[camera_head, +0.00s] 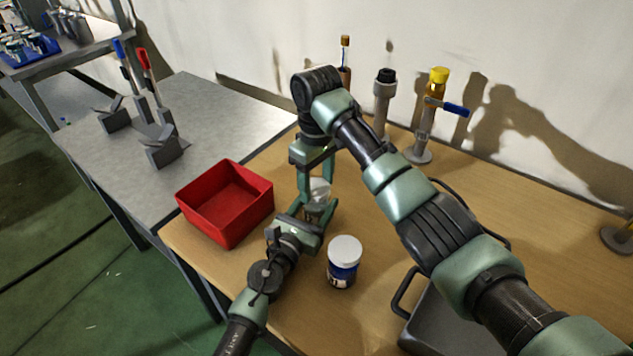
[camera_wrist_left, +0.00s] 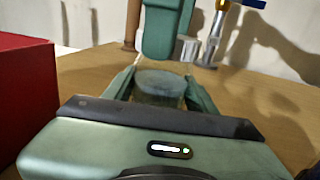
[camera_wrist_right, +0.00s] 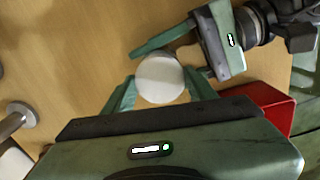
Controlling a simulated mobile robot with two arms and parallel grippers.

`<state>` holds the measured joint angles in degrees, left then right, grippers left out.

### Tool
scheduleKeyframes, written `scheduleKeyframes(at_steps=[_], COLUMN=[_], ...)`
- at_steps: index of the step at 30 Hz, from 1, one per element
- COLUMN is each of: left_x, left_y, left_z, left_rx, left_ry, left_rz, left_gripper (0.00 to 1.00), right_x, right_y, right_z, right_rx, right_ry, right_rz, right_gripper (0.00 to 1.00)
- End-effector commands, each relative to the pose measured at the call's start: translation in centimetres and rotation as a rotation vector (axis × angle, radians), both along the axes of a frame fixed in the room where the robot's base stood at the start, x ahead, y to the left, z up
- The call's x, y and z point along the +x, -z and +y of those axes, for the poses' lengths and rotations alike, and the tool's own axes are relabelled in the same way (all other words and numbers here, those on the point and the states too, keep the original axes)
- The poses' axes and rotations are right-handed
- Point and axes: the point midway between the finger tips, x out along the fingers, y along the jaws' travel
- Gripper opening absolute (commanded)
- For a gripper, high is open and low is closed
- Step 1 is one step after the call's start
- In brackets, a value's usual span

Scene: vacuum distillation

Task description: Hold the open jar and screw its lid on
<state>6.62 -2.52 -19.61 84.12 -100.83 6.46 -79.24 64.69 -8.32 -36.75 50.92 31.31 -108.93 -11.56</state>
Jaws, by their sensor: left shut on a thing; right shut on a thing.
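A clear glass jar (camera_head: 316,208) stands upright between the fingers of my left gripper (camera_head: 317,213), which is shut on its side. The left wrist view shows the jar (camera_wrist_left: 160,85) between the fingers, its contents hard to make out. My right gripper (camera_head: 317,181) points down from above and is shut on the white round lid (camera_wrist_right: 160,78). In the right wrist view the lid lies between its fingertips and covers the jar from above. I cannot tell whether the lid's threads are engaged.
A dark blue jar with a white lid (camera_head: 344,258) stands on the wooden table just right of the left gripper. A red open bin (camera_head: 226,203) is to the left. A dark tray (camera_head: 440,318) lies at front right; stands and a yellow-topped tool (camera_head: 438,78) are behind.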

Motion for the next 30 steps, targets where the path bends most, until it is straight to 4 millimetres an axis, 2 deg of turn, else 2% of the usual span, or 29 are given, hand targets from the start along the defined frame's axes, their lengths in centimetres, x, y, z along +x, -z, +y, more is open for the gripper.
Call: scheduleKeyframes(at_steps=[3, 9, 14, 15, 16, 17, 26, 30], left_x=[0.0, 0.0, -0.1, -0.1, 0.0, 0.0, -0.1, -0.1], left_y=[0.1, 0.1, 0.1, 0.1, 0.1, 0.1, 0.1, 0.1], left_z=[0.0, 0.0, 0.0, 0.0, -0.1, -0.1, -0.1, -0.1], left_rx=[0.0, 0.001, 0.001, 0.001, 0.001, 0.001, 0.001, 0.001], left_ry=[0.001, 0.001, 0.001, 0.001, 0.001, 0.002, 0.002, 0.002], left_rz=[0.001, 0.002, 0.002, 0.002, 0.002, 0.002, 0.002, 0.002], left_gripper=[0.0, 0.0, 0.0, 0.0, 0.0, 0.0, 0.0, 0.0], right_x=[0.0, 0.0, 0.1, 0.1, 0.1, 0.1, 0.0, 0.1], right_y=[0.0, 0.0, 0.0, 0.0, 0.0, 0.0, -0.1, -1.0], right_z=[0.2, 0.2, 0.1, 0.1, 0.1, 0.1, 0.0, 0.1], right_rx=[0.005, 0.004, 0.003, 0.003, 0.003, 0.002, 0.0, 0.002], right_ry=[0.294, 0.706, 0.703, 0.702, 0.702, 0.702, 0.7, 0.7], right_rz=[0.001, 0.0, -0.003, -0.003, -0.003, -0.002, -0.002, -0.003], right_gripper=[0.08, 0.08, 0.08, 0.67, 0.76, 0.78, 0.78, 0.78])
